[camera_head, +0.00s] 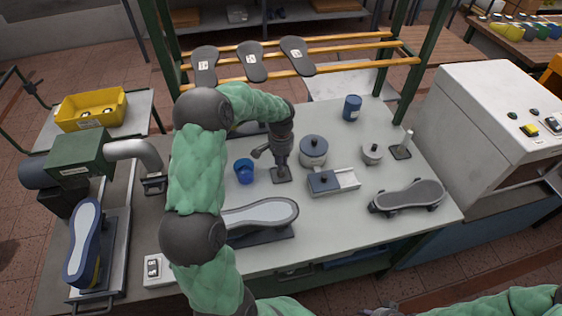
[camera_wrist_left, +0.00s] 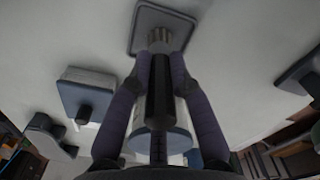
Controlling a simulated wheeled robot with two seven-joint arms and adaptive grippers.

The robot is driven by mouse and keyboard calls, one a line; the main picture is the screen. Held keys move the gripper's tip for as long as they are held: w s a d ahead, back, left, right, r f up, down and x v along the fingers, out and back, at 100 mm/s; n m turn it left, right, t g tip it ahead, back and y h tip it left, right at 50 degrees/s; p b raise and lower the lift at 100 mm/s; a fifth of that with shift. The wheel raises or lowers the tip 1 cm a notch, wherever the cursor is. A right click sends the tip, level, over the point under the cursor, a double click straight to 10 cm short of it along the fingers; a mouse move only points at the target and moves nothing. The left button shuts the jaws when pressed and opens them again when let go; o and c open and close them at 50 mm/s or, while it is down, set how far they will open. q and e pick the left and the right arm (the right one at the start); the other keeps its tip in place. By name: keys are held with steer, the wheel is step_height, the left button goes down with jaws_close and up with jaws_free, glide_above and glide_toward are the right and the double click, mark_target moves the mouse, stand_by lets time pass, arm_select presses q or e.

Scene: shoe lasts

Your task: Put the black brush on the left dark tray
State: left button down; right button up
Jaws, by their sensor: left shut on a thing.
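My left gripper (camera_head: 281,160) is shut on the black brush, pointing down at the left dark tray (camera_head: 288,177), a small square plate on the worktable. In the left wrist view, the black brush (camera_wrist_left: 160,90) is between the two fingers of my left gripper (camera_wrist_left: 160,62), with its pale bristles facing the dark tray (camera_wrist_left: 142,40). The bristle end overlaps the tray; I cannot tell whether it touches. In the head view the gripper mostly hides the brush. A dark part of my right arm's end (camera_head: 380,311) only just shows at the bottom edge.
A blue cup (camera_head: 244,171), a grey lidded pot (camera_head: 313,152) and a blue-lidded box (camera_head: 325,183) stand close around the tray. A second dark tray (camera_head: 400,153) holds an upright pale piece.

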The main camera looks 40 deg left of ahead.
arm_select(q)
steer(key=shift+f, duration=0.1)
steer(key=shift+f, duration=0.1)
steer(key=c, duration=1.1)
jaws_free()
steer(key=shift+c, duration=0.2)
step_height(320, 180, up, 12)
steer(key=shift+r+p, duration=0.25)
steer(key=shift+p, duration=0.85)
steer(key=shift+f, duration=0.1)
